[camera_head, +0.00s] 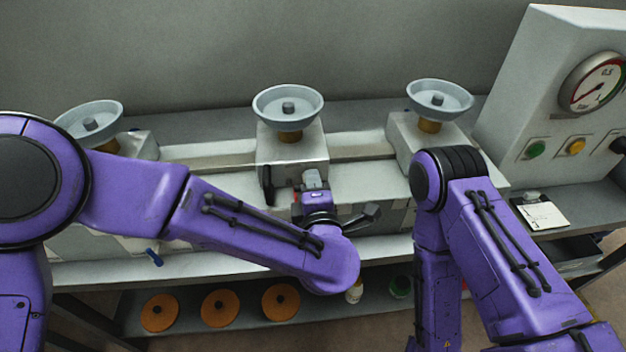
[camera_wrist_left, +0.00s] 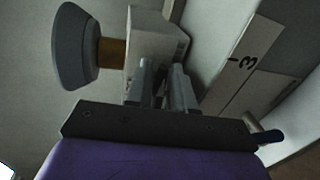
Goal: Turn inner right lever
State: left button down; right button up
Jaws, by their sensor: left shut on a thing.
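My left gripper (camera_head: 313,182) is at the front of the middle grey block (camera_head: 290,150), right of a black lever (camera_head: 267,185). Its two grey fingers also show in the left wrist view (camera_wrist_left: 163,88), close together against the block's face. It is shut on the inner right lever, which is mostly hidden between the fingers, so its angle cannot be told. The block carries a round grey dish (camera_head: 288,104) on a brass neck, which also shows in the left wrist view (camera_wrist_left: 75,46). My right arm stands at the right; its gripper is out of view.
More dishes stand on blocks at left (camera_head: 90,122) and right (camera_head: 440,97). A control box (camera_head: 545,90) with a gauge and buttons is at far right. Orange discs (camera_head: 221,308) lie on the lower shelf. A blue-tipped lever (camera_head: 154,257) sticks out at left.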

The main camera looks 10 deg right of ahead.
pick_arm(q)
jog(key=shift+m, duration=0.3)
dwell(0.4)
jog(key=c, duration=1.1)
grip_release()
jog(key=shift+s, duration=0.1)
jog(key=shift+s, duration=0.4)
jog(key=b+v, duration=0.2)
jog(key=v, duration=0.7)
jog(key=shift+s+r, duration=0.1)
jog(key=shift+s, duration=0.2)
